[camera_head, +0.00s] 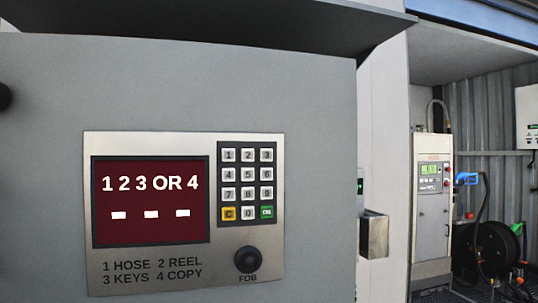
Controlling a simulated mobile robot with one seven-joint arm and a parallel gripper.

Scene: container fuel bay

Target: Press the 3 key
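The 3 key (266,155) is a pale square button at the top right of the keypad (247,183). The keypad has a dark backing and sits on the right part of a metal panel (150,138). To its left a dark red screen (150,225) reads "1 2 3 OR 4" above three white dashes. The bottom row has a yellow C key (229,214), a 0 key and a green key (267,212). My gripper is not in this view, and nothing covers the keypad.
A round black FOB reader (248,260) sits below the keypad. A dark hood (220,22) juts out above the grey cabinet (300,90). A metal box (374,234) sticks out to its right. Farther right stand a dispenser (432,205) and a black hose reel (490,245).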

